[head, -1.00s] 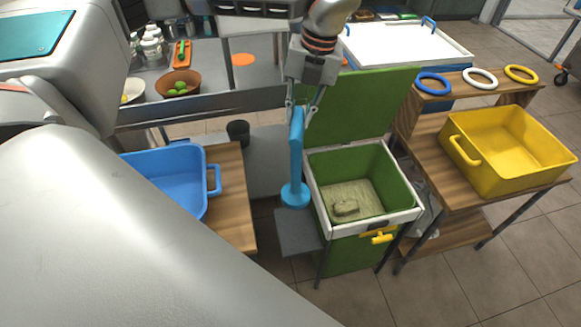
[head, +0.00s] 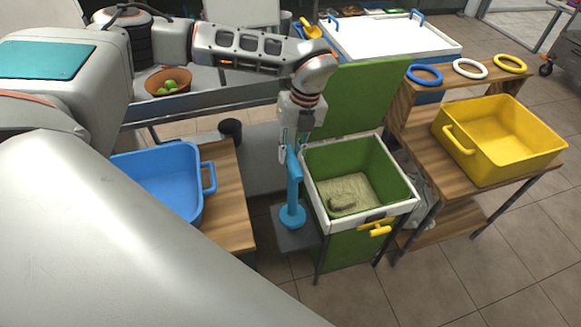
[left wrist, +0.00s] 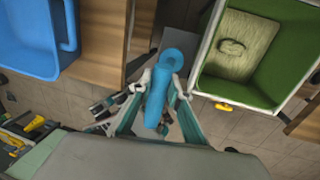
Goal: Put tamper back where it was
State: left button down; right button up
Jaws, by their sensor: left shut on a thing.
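The blue tamper (head: 294,190) is upright with its round base down, over or on a small grey shelf (head: 290,240) beside the green press bin (head: 313,200). Whether its base touches the shelf is hard to tell. My left gripper (head: 291,152) is shut on the upper part of the tamper's handle. In the left wrist view the tamper (left wrist: 158,98) sits between the fingers of my left gripper (left wrist: 152,112), with its round base beyond them. My right gripper is not in view.
The green bin holds a pale pressed block (head: 345,193), and its green lid (head: 365,100) stands open behind. A blue tub (head: 160,180) is on a wooden table at left. A yellow tub (head: 500,140) is on a wooden stand at right, with rings (head: 470,68) behind.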

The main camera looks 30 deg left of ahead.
pick_arm(q)
send_over(293, 193)
jog(key=w+a, duration=0.3)
jog(key=shift+w+f, duration=0.1)
jog(key=shift+f, duration=2.9)
jog(key=c, duration=1.9)
grip_release()
